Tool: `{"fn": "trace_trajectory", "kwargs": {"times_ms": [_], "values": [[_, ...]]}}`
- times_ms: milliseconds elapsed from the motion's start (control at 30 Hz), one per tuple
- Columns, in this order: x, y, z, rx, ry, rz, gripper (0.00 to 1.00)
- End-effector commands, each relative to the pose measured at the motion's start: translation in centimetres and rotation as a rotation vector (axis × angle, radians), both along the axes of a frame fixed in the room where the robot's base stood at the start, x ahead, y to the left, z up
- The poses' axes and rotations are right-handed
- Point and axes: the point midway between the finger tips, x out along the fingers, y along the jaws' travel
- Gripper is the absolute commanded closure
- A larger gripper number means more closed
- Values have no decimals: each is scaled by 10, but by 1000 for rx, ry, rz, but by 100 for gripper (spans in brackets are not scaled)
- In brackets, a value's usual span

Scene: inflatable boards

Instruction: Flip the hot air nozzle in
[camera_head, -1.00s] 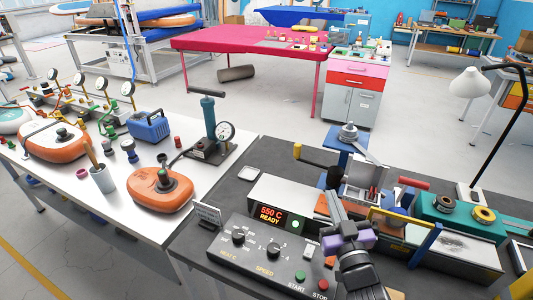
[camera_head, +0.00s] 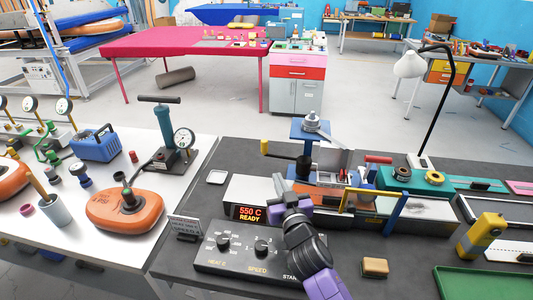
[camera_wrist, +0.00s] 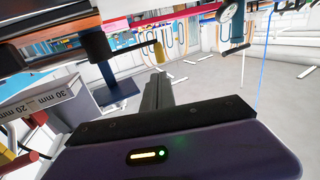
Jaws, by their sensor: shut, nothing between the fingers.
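The welding machine (camera_head: 340,222) stands on the dark bench, with a lit display (camera_head: 249,213) reading 550 C READY. A black lever with a yellow end (camera_head: 264,147) sticks out left from its blue column (camera_head: 305,140); I cannot tell for sure whether this is the hot air nozzle's handle. My gripper (camera_head: 279,184) is over the machine's front, right of and above the display, below the lever and apart from it. Its fingers (camera_wrist: 158,92) are together and empty in the wrist view. A dark rod with a brown end (camera_wrist: 95,44) hangs beyond them. My arm hides part of the machine.
The control panel (camera_head: 240,250) with knobs is in front. A yellow-and-blue bar (camera_head: 396,212) and a red handle (camera_head: 378,159) stand to the right. A tan block (camera_head: 375,267) and green tray (camera_head: 480,283) lie front right. The white table (camera_head: 85,235) is left.

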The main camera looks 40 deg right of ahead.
Motion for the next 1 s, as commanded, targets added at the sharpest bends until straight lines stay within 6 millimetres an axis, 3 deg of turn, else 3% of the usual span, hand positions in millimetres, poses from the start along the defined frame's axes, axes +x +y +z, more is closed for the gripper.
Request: {"fn": "trace_trajectory", "kwargs": {"times_ms": [267,700,1000], "values": [[15,-8,3,0,-1,-1,100],[85,-48,2,0,-1,-2,100],[117,-65,0,0,-1,1,100]]}}
